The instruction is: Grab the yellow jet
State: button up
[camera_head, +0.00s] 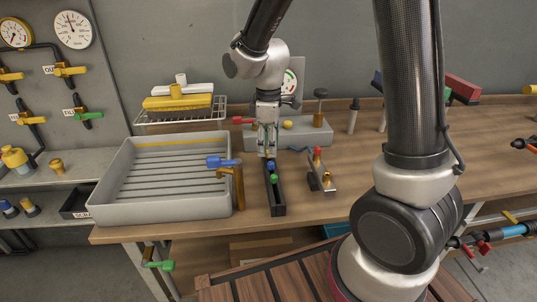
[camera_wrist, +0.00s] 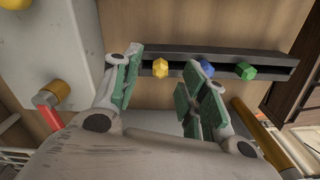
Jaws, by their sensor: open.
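The yellow jet (camera_wrist: 160,68) is a small faceted piece in a dark slotted rail (camera_wrist: 225,54). In the wrist view it appears between the two fingertips, nearer the left one, with nothing touching it that I can make out. A blue jet (camera_wrist: 207,69) sits to its right, partly behind the right finger, and a green jet (camera_wrist: 245,71) is farther right. My gripper (camera_wrist: 167,62) is open and empty, with green-padded fingers. In the head view my gripper (camera_head: 267,150) points down over the far end of the rail (camera_head: 277,208) and hides the yellow jet there.
A grey ribbed tray (camera_head: 120,212) stands left of the rail, with a blue-handled tap (camera_head: 222,162) at its right edge. A small metal stand with a red-topped piece (camera_head: 317,156) is right of the rail. A grey block (camera_head: 315,136) lies behind.

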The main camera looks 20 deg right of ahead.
jog(key=shift+f, duration=0.8)
jog(key=c, duration=0.9)
